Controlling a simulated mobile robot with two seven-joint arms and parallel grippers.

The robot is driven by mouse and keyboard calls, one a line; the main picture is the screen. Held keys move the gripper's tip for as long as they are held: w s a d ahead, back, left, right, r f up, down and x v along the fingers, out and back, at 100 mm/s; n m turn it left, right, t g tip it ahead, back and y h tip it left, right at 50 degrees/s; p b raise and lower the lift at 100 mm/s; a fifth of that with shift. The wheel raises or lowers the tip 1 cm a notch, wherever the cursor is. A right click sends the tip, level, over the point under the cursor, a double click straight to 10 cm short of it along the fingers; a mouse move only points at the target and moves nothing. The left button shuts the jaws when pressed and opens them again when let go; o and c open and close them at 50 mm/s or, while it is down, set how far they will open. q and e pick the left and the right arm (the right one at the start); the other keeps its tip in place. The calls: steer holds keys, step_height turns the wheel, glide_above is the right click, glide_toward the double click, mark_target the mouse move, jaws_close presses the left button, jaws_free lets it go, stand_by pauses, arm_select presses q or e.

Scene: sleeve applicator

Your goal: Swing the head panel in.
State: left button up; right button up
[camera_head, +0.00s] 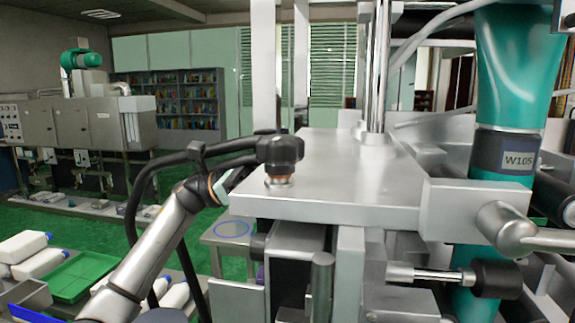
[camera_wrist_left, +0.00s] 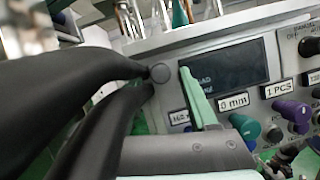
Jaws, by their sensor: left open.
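The panel with a dark screen, label plates and several coloured knobs (camera_wrist_left: 236,66) fills the upper right of the left wrist view; I take it for the head panel. In the head view I cannot pick it out. My left gripper (camera_wrist_left: 178,85) reaches toward the panel. One pale green finger stands in front of the screen's left end; I cannot tell whether it touches. The other finger is hidden, apparently behind thick black cables. In the head view my left arm comes up from the lower left, its hand end hidden by the machine. My right gripper is not in view.
A metal machine plate (camera_head: 345,165) with posts and a black cable connector (camera_head: 280,152) stands close in front. Black cables (camera_wrist_left: 75,85) cross near my left wrist. A teal column (camera_head: 515,70) is at right. White bottles and a green tray (camera_head: 88,273) are at lower left.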

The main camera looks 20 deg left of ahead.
arm_select(q)
steer(key=b+v, duration=0.3)
steer(key=v, duration=0.9)
steer(key=shift+a, duration=0.25)
steer(key=shift+f, duration=0.15)
